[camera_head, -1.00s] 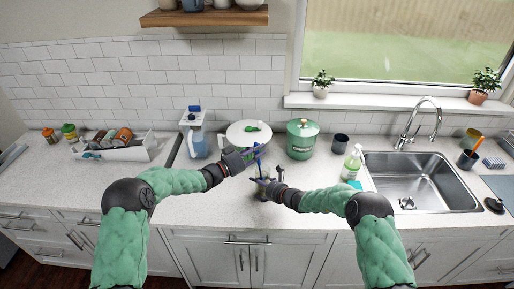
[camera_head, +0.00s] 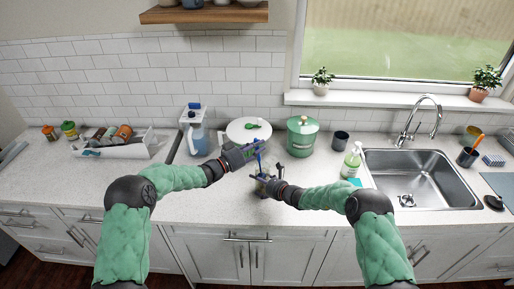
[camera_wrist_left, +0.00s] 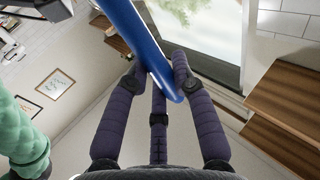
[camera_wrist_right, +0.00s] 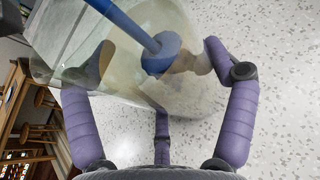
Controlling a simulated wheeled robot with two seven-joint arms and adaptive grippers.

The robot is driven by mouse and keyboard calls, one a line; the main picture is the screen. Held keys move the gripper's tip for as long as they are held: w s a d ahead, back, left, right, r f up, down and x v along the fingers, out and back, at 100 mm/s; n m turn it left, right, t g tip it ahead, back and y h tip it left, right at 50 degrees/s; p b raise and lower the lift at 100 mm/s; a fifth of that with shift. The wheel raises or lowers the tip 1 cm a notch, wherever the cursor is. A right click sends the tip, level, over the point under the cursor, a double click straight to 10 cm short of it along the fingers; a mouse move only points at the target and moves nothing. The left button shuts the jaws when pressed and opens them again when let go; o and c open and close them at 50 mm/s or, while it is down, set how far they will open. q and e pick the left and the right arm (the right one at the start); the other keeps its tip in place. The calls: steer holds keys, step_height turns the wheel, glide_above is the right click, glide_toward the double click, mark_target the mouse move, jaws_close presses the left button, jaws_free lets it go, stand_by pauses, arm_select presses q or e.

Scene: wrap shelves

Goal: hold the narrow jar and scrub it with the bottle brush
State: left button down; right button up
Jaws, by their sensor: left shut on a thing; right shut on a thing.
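My left gripper (camera_head: 254,151) is shut on the blue handle of the bottle brush (camera_wrist_left: 148,48); the handle runs between its purple fingers in the left wrist view. My right gripper (camera_head: 264,181) is shut on the narrow jar (camera_wrist_right: 130,50), a clear glass jar with fingers around its sides in the right wrist view. The brush's blue shaft enters the jar, and its blue head (camera_wrist_right: 160,54) shows through the glass. In the head view the jar is small and mostly hidden by my right gripper, above the counter and below the left gripper.
A soap bottle (camera_head: 351,161) stands by the sink (camera_head: 425,180) at right. The front counter (camera_head: 185,206) left of my grippers is clear.

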mark_target(257, 138)
arm_select(q)
steer(key=shift+w, duration=0.3)
steer(key=shift+r, duration=3)
steer(key=shift+f, duration=3.05)
steer(key=shift+s, duration=0.1)
steer(key=shift+s, duration=0.6)
steer(key=shift+s+a, duration=0.25)
steer(key=shift+a, duration=0.2)
steer(key=shift+r, duration=0.15)
